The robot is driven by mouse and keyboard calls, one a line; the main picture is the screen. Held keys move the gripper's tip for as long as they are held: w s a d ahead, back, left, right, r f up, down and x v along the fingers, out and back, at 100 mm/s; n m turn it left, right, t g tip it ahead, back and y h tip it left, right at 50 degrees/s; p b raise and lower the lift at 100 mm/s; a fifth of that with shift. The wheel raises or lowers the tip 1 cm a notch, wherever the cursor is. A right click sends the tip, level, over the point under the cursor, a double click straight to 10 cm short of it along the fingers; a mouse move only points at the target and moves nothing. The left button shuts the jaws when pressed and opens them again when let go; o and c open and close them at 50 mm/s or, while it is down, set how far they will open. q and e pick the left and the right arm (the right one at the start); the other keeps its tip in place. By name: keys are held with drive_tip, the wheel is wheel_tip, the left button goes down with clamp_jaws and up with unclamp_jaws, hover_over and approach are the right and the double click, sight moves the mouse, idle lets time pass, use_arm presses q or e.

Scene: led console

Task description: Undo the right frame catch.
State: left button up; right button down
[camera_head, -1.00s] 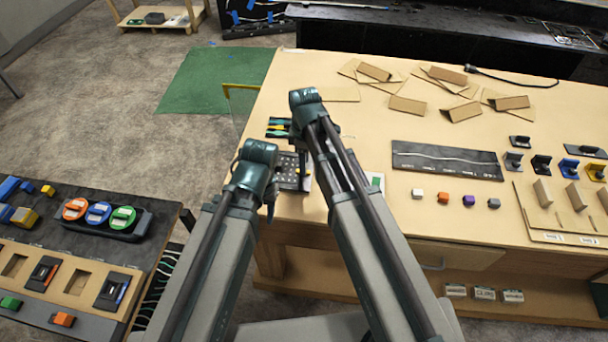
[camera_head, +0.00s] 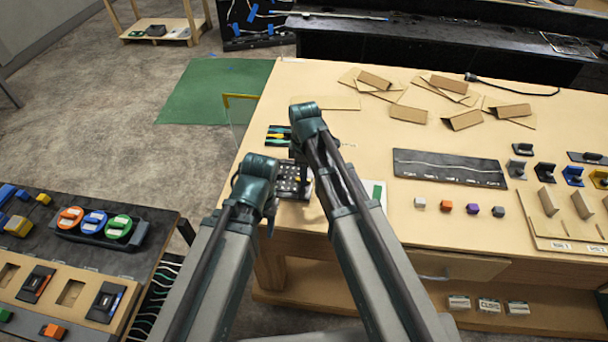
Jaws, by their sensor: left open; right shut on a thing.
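The dark console panel (camera_head: 286,186) with its grid of small light dots lies at the left front edge of the wooden table. A small yellow spot shows on it. My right gripper (camera_head: 301,166) points down at the panel's far right part and is shut, apparently on the right frame catch; the catch itself is too small and covered to make out. My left gripper (camera_head: 270,226) is open and empty, at the panel's near left side by the table edge. My arms hide part of the panel.
Green and yellow pieces (camera_head: 278,136) lie just behind the panel. A white card with a green patch (camera_head: 375,192) is to its right. A dark board (camera_head: 450,168), small cubes (camera_head: 445,206) and cardboard pieces (camera_head: 408,113) are farther right. A second bench (camera_head: 110,262) stands at left.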

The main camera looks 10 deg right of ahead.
drive_tip(key=shift+m, duration=0.4)
drive_tip(key=m, duration=0.4)
drive_tip(key=shift+w, duration=0.15)
drive_tip(key=m, duration=0.4)
drive_tip(key=shift+d, duration=0.2)
drive_tip(key=m, duration=0.4)
drive_tip(key=shift+w+d+m, duration=0.1)
drive_tip(key=shift+m, duration=0.3)
drive_tip(key=shift+d+m, duration=0.15)
drive_tip(key=shift+m, duration=2.15)
drive_tip(key=c, duration=0.9)
unclamp_jaws()
drive_tip(key=shift+o, duration=0.2)
